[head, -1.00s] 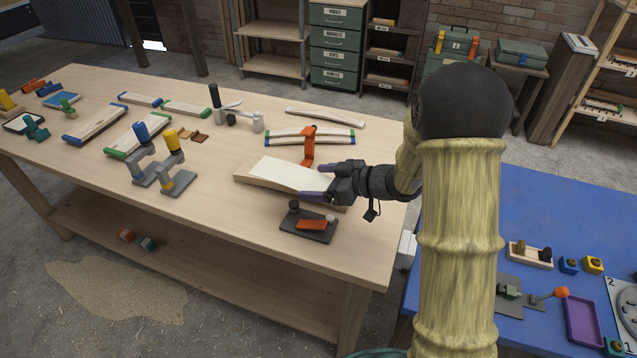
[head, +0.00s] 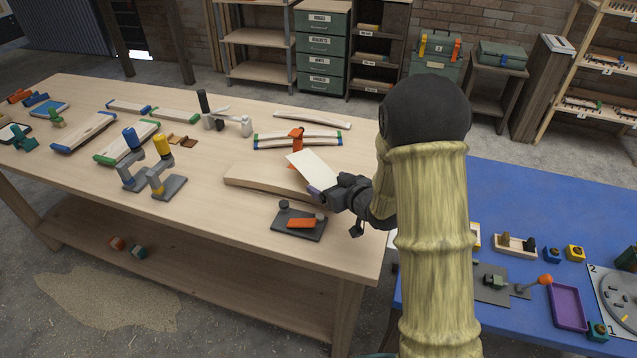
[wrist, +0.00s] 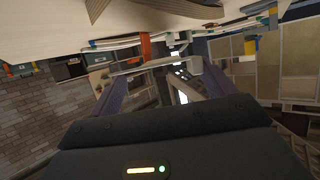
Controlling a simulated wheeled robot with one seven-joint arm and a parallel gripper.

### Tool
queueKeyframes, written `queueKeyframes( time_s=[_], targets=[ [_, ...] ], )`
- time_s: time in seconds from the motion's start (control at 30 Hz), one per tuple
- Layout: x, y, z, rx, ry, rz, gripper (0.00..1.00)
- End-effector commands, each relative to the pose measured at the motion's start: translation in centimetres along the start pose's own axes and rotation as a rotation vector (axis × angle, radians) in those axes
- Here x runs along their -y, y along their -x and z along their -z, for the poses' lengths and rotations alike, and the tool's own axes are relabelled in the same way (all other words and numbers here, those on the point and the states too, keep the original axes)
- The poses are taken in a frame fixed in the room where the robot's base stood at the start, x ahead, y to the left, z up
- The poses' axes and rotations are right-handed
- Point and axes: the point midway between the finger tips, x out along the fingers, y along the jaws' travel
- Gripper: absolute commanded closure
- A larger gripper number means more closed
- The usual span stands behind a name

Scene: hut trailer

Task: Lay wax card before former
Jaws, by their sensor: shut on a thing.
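The wax card (head: 313,167) is a thin, cream sheet. My gripper (head: 318,191) is shut on its near right end, and the card slopes up and away to the left. The former (head: 262,181) is a pale wooden block with a curved top, lying on the bench left of my gripper. The card overlaps the former's right part in the head view; I cannot tell whether they touch.
A dark plate with an orange block (head: 299,223) lies close in front of the former. An orange clamp (head: 296,138) and curved strips with blue and green ends (head: 270,140) stand behind. Grey stands (head: 168,187) are to the left. A blue table (head: 535,205) is at right.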

Motion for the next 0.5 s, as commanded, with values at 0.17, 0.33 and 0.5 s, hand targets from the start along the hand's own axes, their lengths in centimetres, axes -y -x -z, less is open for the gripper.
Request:
queueKeyframes(
  time_s=[0.17,0.33,0.5],
  targets=[
    [-3.4,0.8,-2.8,0.004,-0.091,-0.207,0.38],
    [-6.4,2.5,-5.7,0.007,-0.161,-0.396,0.38],
    [-7.9,3.7,-7.1,0.008,-0.188,-0.497,0.39]
  ],
)
